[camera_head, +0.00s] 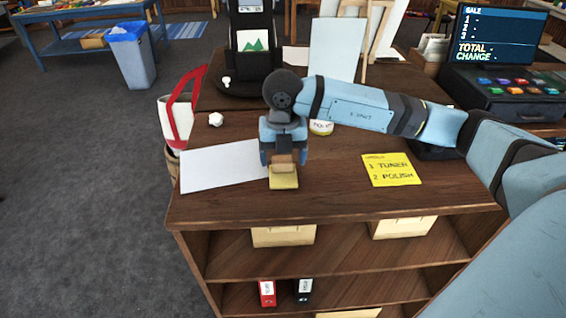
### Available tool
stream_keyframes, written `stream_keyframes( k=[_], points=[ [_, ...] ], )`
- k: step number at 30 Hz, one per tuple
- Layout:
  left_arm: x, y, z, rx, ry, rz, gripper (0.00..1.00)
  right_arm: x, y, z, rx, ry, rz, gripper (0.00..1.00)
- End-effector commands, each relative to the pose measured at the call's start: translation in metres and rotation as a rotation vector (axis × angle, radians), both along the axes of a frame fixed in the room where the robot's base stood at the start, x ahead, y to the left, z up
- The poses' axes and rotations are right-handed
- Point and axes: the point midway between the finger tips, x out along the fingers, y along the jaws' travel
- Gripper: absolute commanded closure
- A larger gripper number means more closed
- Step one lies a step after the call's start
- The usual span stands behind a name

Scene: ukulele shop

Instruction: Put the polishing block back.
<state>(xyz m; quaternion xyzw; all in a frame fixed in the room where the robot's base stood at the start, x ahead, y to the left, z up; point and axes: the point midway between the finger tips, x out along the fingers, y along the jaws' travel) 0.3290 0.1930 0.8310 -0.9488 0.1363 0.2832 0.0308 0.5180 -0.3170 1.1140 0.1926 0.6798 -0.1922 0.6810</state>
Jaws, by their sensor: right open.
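A small tan-brown block (283,168), which looks like the polishing block, sits at the front edge area of the wooden counter top. It is on or just behind a yellow pad (284,184); I cannot tell which. My right gripper (283,158) points down right over the block, with its fingers open around or just above it. The gripper body hides the block's back. A yellow note (391,169) reading "1 TUNER, 2 POLISH" lies on the counter to the right. A round tin (321,127) with a pale label stands behind the gripper. My left gripper is out of view.
A white sheet (222,166) lies left of the gripper. A small white object (216,119) is behind it. A dark stand (252,50), a pale board (336,48) and a register (511,90) are at the back. Shelves with boxes (283,236) lie below the counter (330,202).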

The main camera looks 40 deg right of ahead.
Motion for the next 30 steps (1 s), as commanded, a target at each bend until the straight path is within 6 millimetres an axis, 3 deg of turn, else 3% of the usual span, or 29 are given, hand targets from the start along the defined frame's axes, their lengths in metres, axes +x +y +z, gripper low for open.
stream_keyframes(
  k=[7, 13, 18, 30],
  points=[
    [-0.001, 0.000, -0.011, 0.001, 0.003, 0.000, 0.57, 0.001, 0.000, 0.054, 0.000, -0.005, 0.001, 0.22],
    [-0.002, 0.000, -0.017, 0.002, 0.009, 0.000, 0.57, 0.000, 0.000, 0.086, 0.000, -0.002, 0.002, 0.22],
    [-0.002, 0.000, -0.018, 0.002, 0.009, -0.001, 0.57, 0.000, 0.000, 0.096, 0.000, 0.000, 0.001, 0.22],
    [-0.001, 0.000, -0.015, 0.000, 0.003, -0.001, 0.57, 0.000, 0.000, 0.097, -0.001, 0.001, 0.001, 0.22]
  ],
)
